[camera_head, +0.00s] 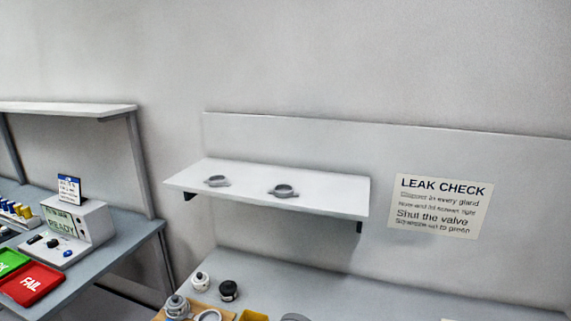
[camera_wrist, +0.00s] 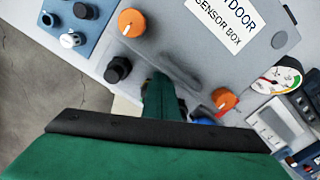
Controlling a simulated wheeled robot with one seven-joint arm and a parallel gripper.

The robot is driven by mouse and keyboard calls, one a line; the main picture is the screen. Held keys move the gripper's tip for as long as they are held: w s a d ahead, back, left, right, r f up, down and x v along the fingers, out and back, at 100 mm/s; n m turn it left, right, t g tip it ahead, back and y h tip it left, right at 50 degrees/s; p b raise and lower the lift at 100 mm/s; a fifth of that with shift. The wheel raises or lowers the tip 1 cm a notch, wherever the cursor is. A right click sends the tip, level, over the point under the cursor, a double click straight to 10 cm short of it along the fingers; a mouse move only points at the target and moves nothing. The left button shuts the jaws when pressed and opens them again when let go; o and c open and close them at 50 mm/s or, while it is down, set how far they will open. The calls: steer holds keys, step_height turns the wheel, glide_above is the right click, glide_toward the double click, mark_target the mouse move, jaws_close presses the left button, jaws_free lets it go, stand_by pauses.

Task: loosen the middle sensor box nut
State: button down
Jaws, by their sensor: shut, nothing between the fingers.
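The grey sensor box (camera_wrist: 200,38) fills the upper middle of the wrist view, with a white label reading "…TDOOR SENSOR BOX". One orange nut (camera_wrist: 131,22) sits on its upper left edge and another orange nut (camera_wrist: 224,99) at its lower right. Between them I see only a dark, blurred patch; the middle nut cannot be made out and may be hidden by my gripper. My green gripper (camera_wrist: 161,88) is shut and empty, its tip beside the box edge between the two orange nuts. The head view shows neither the box nor my gripper.
In the wrist view, a black knob (camera_wrist: 118,69) lies left of my gripper, a blue block (camera_wrist: 72,22) with fittings is at upper left, and a gauge (camera_wrist: 277,80) and a grey meter (camera_wrist: 275,125) stand close on the right. The head view shows a wall shelf (camera_head: 320,202).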

steer(key=shift+a, duration=0.3)
steer(key=shift+s+a, duration=0.15)
steer(key=shift+a, duration=0.4)
steer(key=shift+s+a, duration=0.35)
stand_by(0.6)
steer(key=shift+a, duration=0.1)
steer(key=shift+w+a, duration=0.15)
steer(key=shift+w, duration=0.15)
steer(key=shift+w+r, duration=0.1)
steer(key=shift+r, duration=2.95)
steer(key=shift+w+a, duration=0.1)
